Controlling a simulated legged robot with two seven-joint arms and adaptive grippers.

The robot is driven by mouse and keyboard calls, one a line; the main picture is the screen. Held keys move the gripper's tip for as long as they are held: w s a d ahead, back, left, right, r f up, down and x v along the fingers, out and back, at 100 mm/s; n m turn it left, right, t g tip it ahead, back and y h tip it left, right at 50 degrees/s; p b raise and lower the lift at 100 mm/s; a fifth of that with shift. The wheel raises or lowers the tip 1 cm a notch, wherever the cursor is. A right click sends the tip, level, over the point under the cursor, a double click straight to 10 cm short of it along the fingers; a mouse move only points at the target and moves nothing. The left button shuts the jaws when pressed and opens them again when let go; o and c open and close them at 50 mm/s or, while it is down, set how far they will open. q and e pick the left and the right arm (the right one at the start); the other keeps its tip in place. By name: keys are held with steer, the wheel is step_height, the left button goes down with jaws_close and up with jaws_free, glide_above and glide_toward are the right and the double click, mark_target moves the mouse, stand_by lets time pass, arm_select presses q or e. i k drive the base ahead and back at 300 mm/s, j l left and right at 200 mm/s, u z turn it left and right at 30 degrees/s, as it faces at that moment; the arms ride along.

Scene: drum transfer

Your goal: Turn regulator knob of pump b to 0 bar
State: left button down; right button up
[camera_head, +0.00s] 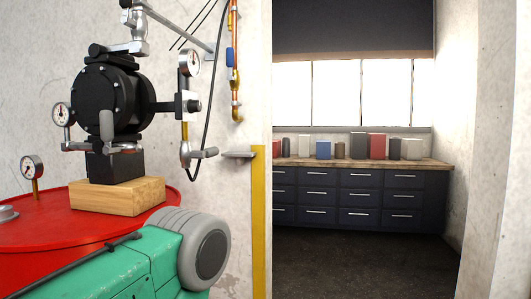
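A black pump (98,98) stands on a wooden block (117,196) on top of a red drum (75,232), at the left. No label that I can read tells which pump this is. To its right is a black regulator-like block with a small dark knob (195,106); its setting cannot be read. A round white gauge (190,64) sits above that block. Another gauge (62,113) is at the pump's left side. Their needle readings are too small to tell. A grey lever handle (205,153) is below the knob. Neither of my grippers is in view.
A third gauge (32,167) stands on the drum. A green casing (115,272) with a grey ribbed round part (204,252) is in front of the drum. A yellow post (259,220) stands right of it. Dark cabinets (360,198) line the back, with open floor (365,265) before them.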

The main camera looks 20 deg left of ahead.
mark_target(194, 105)
steer(key=u, duration=1.25)
steer(key=i+l+z, duration=0.2)
steer(key=k, duration=0.05)
